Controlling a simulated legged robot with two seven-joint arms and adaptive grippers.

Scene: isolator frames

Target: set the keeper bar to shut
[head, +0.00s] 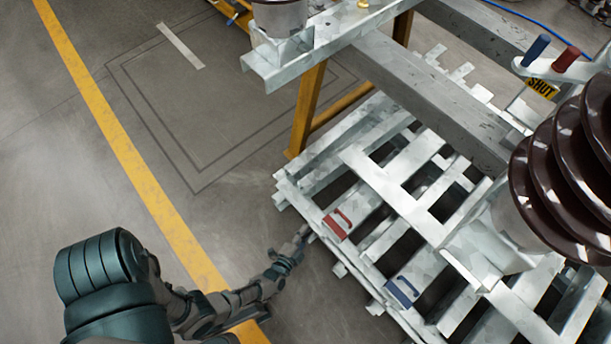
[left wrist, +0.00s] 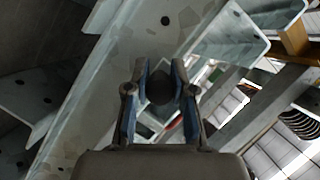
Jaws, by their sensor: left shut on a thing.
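My left gripper (head: 304,234) is low at the left edge of the galvanized frame, just left of a red handle (head: 338,225). In the left wrist view its fingers (left wrist: 160,88) are closed around a dark, round-ended thing (left wrist: 160,90); I cannot tell whether this is the keeper bar. A blue handle (head: 402,291) sits further down the same frame edge. At the upper right, a pale bar (head: 552,68) carries a blue grip (head: 535,49) and a red grip (head: 566,59), beside a yellow plate reading SHUT (head: 542,88). My right gripper is out of view.
A brown ribbed insulator (head: 566,182) stands on the frame at the right. The slatted galvanized frame (head: 384,186) has open gaps. A yellow leg (head: 306,112) supports the upper beam (head: 330,45). The floor left of the frame is clear, with a yellow line (head: 130,155).

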